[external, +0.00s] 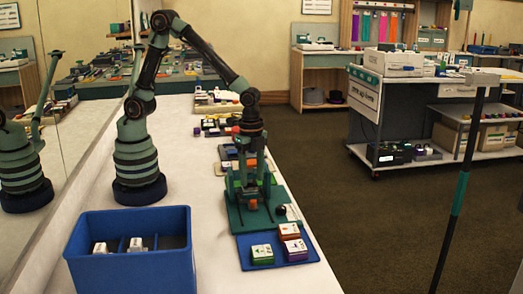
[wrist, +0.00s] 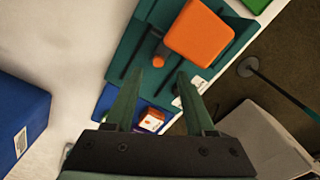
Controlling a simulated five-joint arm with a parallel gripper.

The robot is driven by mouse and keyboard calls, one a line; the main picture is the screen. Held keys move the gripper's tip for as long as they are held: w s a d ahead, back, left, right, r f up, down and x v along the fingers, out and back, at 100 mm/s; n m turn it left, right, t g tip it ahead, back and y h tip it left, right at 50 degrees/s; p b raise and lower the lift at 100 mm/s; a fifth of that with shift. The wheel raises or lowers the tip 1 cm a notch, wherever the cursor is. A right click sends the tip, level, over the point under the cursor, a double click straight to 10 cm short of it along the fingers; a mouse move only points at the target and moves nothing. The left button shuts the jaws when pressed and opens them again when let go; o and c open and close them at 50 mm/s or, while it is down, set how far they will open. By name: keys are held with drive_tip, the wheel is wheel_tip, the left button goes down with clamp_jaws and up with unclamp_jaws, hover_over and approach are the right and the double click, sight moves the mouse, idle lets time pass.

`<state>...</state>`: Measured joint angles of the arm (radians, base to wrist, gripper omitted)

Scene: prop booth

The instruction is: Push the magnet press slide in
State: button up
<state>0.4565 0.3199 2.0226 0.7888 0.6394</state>
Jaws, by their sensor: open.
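In the wrist view the teal press base (wrist: 133,45) lies under my gripper. A large orange block (wrist: 200,34) stands on it, with a small orange knob (wrist: 158,61) just below and left of it. I cannot tell for sure which part is the slide. My gripper (wrist: 160,74) is open and empty, its fingertips on either side of the knob in the picture, apart from the large block. Contact with the knob cannot be told. In the external view the gripper (external: 248,178) points down over the teal base (external: 262,220) and hides most of the press.
A blue tray (external: 246,264) with several labelled blocks lies at the near end of the base. A blue bin (external: 130,273) with dividers stands left of it. More props line the table behind the arm. A dark pole (external: 458,195) stands right of the table.

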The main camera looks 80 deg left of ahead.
wheel_tip(320, 180, up, 5)
drive_tip(key=shift+r, duration=0.1)
drive_tip(key=shift+a, duration=0.1)
idle(0.3)
drive_tip(key=s+a+r+n+t, duration=0.2)
drive_tip(key=a+r+n, duration=0.3)
drive_tip(key=a, duration=0.3)
drive_tip(key=s+a+r+n+t, duration=0.3)
drive_tip(key=a+r+n, duration=0.2)
drive_tip(key=a+n, duration=0.2)
drive_tip(key=shift+s+a+r+n, duration=0.2)
drive_tip(key=shift+s+a+n, duration=0.1)
drive_tip(key=shift+a, duration=0.45)
